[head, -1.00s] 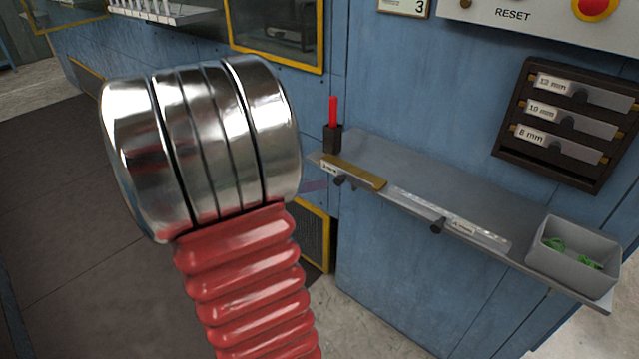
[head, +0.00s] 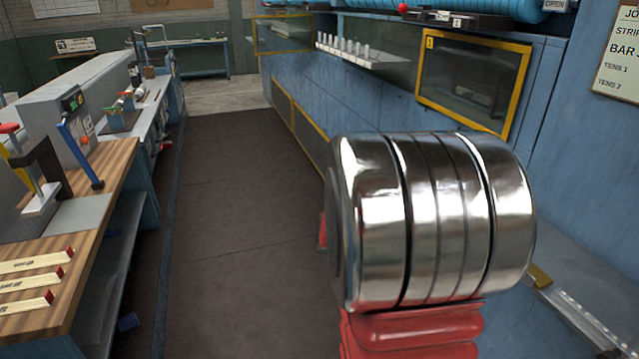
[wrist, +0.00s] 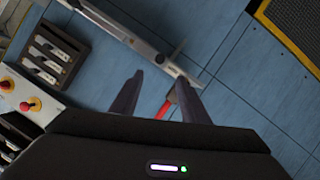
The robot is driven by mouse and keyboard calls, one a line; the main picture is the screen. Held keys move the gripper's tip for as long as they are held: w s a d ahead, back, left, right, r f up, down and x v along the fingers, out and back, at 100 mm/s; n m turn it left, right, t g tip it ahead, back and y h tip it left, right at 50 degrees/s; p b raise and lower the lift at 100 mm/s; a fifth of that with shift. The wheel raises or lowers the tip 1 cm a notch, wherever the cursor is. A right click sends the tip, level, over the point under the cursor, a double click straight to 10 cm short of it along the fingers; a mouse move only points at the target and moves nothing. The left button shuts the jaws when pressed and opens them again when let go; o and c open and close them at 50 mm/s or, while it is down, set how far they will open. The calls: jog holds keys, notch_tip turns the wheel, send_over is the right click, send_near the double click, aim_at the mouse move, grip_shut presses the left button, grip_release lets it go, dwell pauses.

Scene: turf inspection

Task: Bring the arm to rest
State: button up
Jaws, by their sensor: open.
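My gripper (wrist: 157,92) shows in the wrist view with its two dark fingers apart. Nothing is held between them. A red stick (wrist: 166,106) shows behind the gap between the fingers, beyond them and apart as far as I can tell. In the head view, my arm's silver joint and red ribbed sleeve fill the right of centre. The gripper itself does not show there.
A wooden workbench (head: 95,215) stands at the left, with a dark floor mat (head: 230,200) clear along the aisle. The blue machine (head: 385,85) with a shelf (head: 590,290) is at the right. The wrist view shows a dark slotted rack (wrist: 55,55) and red buttons (wrist: 32,104).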

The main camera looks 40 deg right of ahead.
dwell(0.3)
jog(key=w+a+f+n+t+y, duration=0.2)
jog(key=a+f+n+y, duration=0.15)
jog(key=a+n, duration=0.35)
jog(key=w+a+f+n+t+y, duration=0.1)
jog(key=a+f+n+t+y, duration=0.25)
jog(key=a, duration=0.55)
jog(key=w+a+r+n+t+y, duration=0.1)
jog(key=w+a+r+n+t, duration=0.1)
jog(key=a, duration=0.7)
jog(key=w+a+r+n+t+y, duration=0.2)
jog(key=w+a+r+n+t, duration=0.1)
jog(key=a, duration=0.5)
jog(key=w+a+r+n+t+y, duration=0.1)
jog(key=w+a+r+n+t, duration=0.1)
jog(key=a, duration=0.7)
notch_tip(320, 180, up, 2)
jog(key=shift+w+a+r+n+t+y, duration=0.25)
jog(key=shift+a+n+t+y, duration=0.15)
jog(key=shift+n+t, duration=0.25)
jog(key=shift+s+d, duration=0.1)
jog(key=shift+c, duration=0.7)
